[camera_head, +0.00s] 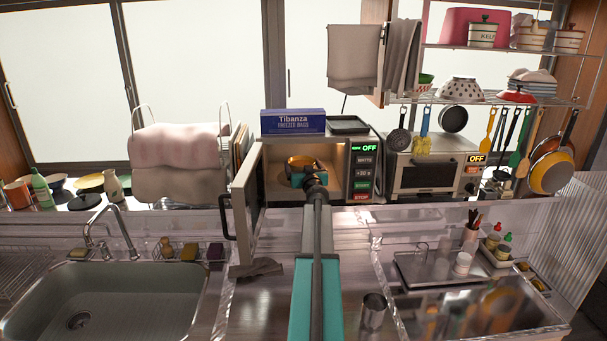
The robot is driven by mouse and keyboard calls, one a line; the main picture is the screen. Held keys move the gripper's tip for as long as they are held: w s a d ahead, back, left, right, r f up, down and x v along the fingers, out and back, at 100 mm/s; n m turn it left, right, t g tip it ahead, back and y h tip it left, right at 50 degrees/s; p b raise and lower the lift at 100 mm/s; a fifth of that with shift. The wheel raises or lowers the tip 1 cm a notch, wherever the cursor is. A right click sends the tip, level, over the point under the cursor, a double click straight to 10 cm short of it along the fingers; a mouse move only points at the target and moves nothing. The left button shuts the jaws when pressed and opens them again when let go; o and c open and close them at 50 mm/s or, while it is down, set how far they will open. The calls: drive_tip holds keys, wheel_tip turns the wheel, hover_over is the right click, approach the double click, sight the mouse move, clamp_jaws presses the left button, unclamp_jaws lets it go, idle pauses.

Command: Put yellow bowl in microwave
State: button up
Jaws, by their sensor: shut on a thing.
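The microwave (363,151) stands on the back counter with its door (245,190) swung open to the left and its inside lit. My arm reaches straight forward from the bottom of the view to the microwave's opening. My gripper (306,176) is at the opening, shut on the yellow bowl (301,161). The bowl appears inside the lit cavity, above its floor or close to it; I cannot tell whether it touches. The gripper hides the bowl's near and lower part, and the fingertips are hard to make out.
A freezer bag box (293,122) and a dark tray (348,125) lie on top of the microwave. A toaster oven (427,175) stands close on the right. The sink (105,300) is at the left front. A metal cup (373,311) stands right of my arm.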

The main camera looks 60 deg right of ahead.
drive_tip(key=shift+w+d, duration=0.1)
drive_tip(key=shift+d, duration=0.2)
drive_tip(key=shift+f+b, duration=0.85)
drive_tip(key=shift+f, duration=0.9)
drive_tip(key=shift+f, duration=0.1)
drive_tip(key=o, duration=1.2)
drive_tip(key=shift+a, duration=0.1)
drive_tip(key=shift+v, duration=6)
